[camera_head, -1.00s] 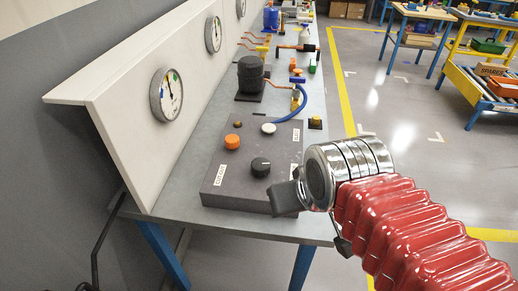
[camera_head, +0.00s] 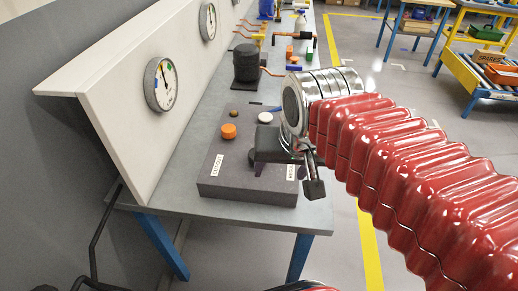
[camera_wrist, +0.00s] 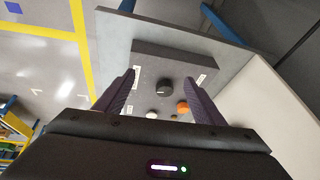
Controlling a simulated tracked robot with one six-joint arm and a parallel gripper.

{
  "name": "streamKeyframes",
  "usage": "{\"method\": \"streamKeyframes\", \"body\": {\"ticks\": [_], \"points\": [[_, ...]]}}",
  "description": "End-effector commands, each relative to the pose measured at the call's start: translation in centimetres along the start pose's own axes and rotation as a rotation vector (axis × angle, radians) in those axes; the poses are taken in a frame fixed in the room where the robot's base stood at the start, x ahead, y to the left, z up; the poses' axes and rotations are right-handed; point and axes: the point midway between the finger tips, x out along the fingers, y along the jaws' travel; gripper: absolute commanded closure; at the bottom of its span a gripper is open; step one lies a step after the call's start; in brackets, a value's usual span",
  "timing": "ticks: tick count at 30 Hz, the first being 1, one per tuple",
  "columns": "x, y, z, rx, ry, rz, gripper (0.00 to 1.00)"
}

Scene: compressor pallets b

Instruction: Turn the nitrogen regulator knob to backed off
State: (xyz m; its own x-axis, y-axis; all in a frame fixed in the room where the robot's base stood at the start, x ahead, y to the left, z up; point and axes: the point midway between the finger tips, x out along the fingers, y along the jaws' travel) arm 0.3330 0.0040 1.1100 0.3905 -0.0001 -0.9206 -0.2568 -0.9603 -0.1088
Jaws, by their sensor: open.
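A dark grey control box (camera_head: 215,180) lies on the bench, with white labels too small to read surely. In the wrist view a black knob (camera_wrist: 164,87) stands on it, with an orange knob (camera_wrist: 183,107) and a white knob (camera_wrist: 151,114) beside it. The orange knob (camera_head: 228,131) also shows in the head view; my gripper hides the black one there. I cannot tell from lettering which knob is the nitrogen regulator. My gripper (camera_wrist: 160,76) is open and empty above the box, its fingers apart on either side of the black knob in view, not visibly touching it.
A sloping white panel with round gauges (camera_head: 160,84) rises left of the box. A black cylindrical part (camera_head: 246,63) and copper-coloured pipework stand farther along the bench (camera_head: 150,190). Open floor lies to the right, with a yellow line (camera_head: 369,250) and other tables beyond.

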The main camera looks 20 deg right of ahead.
Motion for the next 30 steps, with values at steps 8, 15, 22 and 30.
{"method": "streamKeyframes", "body": {"ticks": [8,15,22,30], "points": [[0.0,-1.4,-4.8,0.310,-0.093,0.044,0.37],[0.8,-2.5,-8.6,0.579,-0.161,0.104,0.37],[2.3,-3.5,-12.2,0.834,-0.213,0.180,0.37],[4.7,-4.6,-15.7,1.116,-0.254,0.287,0.37]]}}
